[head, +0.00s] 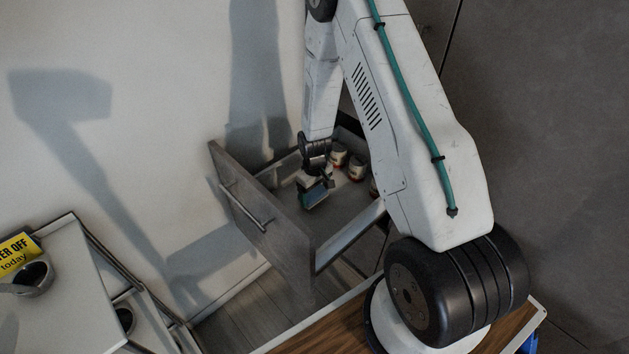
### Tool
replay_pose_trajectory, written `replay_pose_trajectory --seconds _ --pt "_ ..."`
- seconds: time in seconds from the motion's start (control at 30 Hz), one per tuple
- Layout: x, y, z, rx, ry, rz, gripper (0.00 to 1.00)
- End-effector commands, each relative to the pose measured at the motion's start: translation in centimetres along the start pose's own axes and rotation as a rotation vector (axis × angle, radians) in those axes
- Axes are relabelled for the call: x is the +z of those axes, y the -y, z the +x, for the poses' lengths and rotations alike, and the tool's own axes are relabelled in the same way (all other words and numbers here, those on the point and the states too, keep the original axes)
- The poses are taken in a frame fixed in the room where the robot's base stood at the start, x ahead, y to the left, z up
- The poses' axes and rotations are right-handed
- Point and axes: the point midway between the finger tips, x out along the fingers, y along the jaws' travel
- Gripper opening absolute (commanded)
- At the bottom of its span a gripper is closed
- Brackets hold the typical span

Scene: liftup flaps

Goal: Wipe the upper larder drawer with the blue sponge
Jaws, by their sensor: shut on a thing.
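An open drawer with a grey front panel (292,232) and a bar handle (243,207) is pulled out beside the white wall. My gripper (313,188) points down inside the drawer, just behind the front panel. It is shut on the blue sponge (315,197), of which a small blue-green face shows below the fingers. I cannot tell whether the sponge touches the drawer floor. My arm hides the back and right part of the drawer.
Several small cans or jars (357,166) stand in the drawer, right of my gripper. A white shelf cart (68,290) with a yellow sign (17,252) is at lower left. A wooden surface (325,325) lies at the bottom. Floor shows below the drawer front.

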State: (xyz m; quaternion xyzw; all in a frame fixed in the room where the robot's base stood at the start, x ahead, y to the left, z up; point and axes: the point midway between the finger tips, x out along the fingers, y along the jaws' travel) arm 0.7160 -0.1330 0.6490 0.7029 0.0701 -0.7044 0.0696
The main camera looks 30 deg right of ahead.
Motion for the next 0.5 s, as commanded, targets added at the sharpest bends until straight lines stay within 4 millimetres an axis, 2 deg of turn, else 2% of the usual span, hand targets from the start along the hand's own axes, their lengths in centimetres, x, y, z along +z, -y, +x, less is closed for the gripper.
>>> replay_pose_trajectory --seconds 0.5 --pt "-0.2 0.3 -4.6 0.001 -0.002 -0.005 0.62"
